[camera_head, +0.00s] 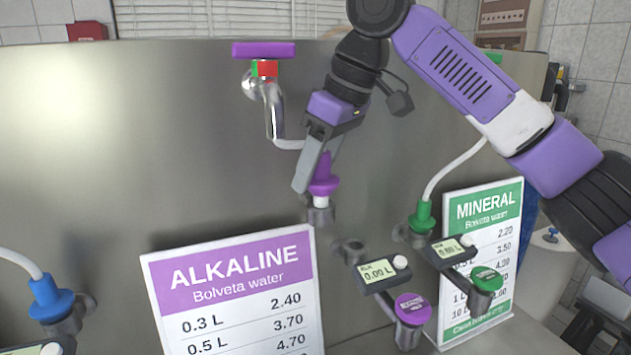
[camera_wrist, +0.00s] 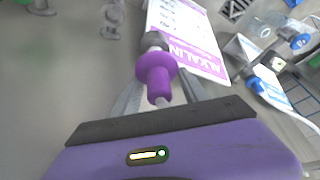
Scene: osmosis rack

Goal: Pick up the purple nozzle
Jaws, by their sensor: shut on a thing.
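The purple nozzle (camera_head: 323,180) sits upright at the metal holder (camera_head: 320,213) on the steel panel, with a white hose running from it to the tap. My gripper (camera_head: 308,176) reaches down from above and is shut on the nozzle. In the wrist view the purple nozzle (camera_wrist: 158,72) lies between the two fingers of my gripper (camera_wrist: 160,95), its wide flange beyond the fingertips. The nozzle's tip is still at the dark holder (camera_wrist: 153,42). The near finger hides part of the nozzle in the head view.
A purple-handled tap (camera_head: 264,50) is up left. The ALKALINE sign (camera_head: 235,270) stands below, the MINERAL sign (camera_head: 485,215) to the right. A green nozzle (camera_head: 422,215), a blue nozzle (camera_head: 50,297) and meter displays (camera_head: 378,274) stick out nearby. The panel on the left is clear.

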